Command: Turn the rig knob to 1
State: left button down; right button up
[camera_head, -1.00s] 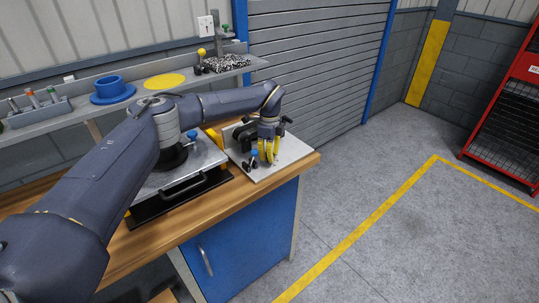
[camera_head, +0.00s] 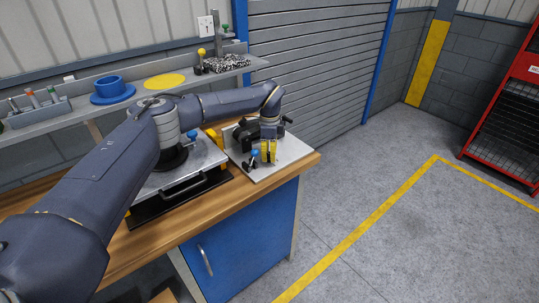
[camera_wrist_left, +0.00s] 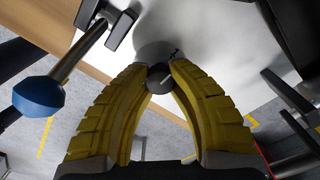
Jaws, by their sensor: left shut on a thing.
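My left gripper (camera_head: 268,152) reaches over the rig, a pale plate (camera_head: 292,150) at the right end of the bench. In the left wrist view the yellow fingers (camera_wrist_left: 160,74) are shut on a small dark round knob (camera_wrist_left: 160,80). In the head view the fingers hide the knob. My right gripper is not in view.
A blue-tipped lever (camera_wrist_left: 40,97) stands close to the fingers; its blue tip also shows in the head view (camera_head: 254,154). A metal box with a handle (camera_head: 185,185) stands left of the rig. A shelf (camera_head: 130,100) runs behind.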

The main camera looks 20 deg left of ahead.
pick_arm(q)
jog(key=c, duration=1)
grip_release()
notch_tip(320, 180, up, 12)
